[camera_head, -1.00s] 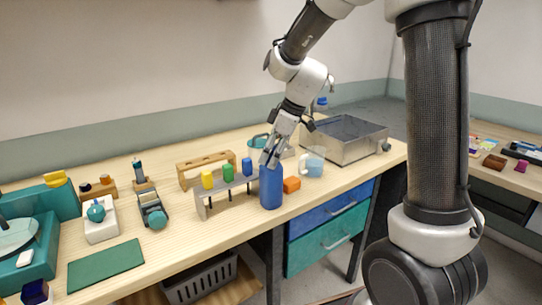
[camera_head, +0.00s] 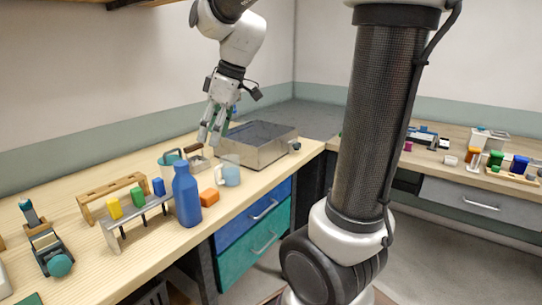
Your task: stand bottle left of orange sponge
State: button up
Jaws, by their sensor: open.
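The blue bottle (camera_head: 186,197) stands upright on the wooden bench near its front edge. The orange sponge (camera_head: 209,197) lies just to the right of the bottle, with a small gap or light contact that I cannot tell apart. My gripper (camera_head: 209,138) is open and empty, raised above the bench behind and to the right of the bottle. Its fingers point down and are clear of both the bottle and the sponge.
A light blue mug (camera_head: 229,172) is right of the sponge. A wooden rack (camera_head: 111,194) is behind.

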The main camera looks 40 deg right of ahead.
jog(key=s+d+f+m+h, duration=0.1)
jog(key=s+d+m, duration=0.3)
jog(key=s, duration=0.5)
jog(key=s+d+f+m+t+h, duration=0.1)
jog(key=s+d+f+m+h, duration=0.1)
jog(key=s+m, duration=0.3)
jog(key=s+d, duration=0.1)
jog(key=s, duration=0.3)
jog(key=shift+d+m+t, duration=0.3)
jog(key=shift+d, duration=0.1)
jog(key=shift+s+f, duration=0.1)
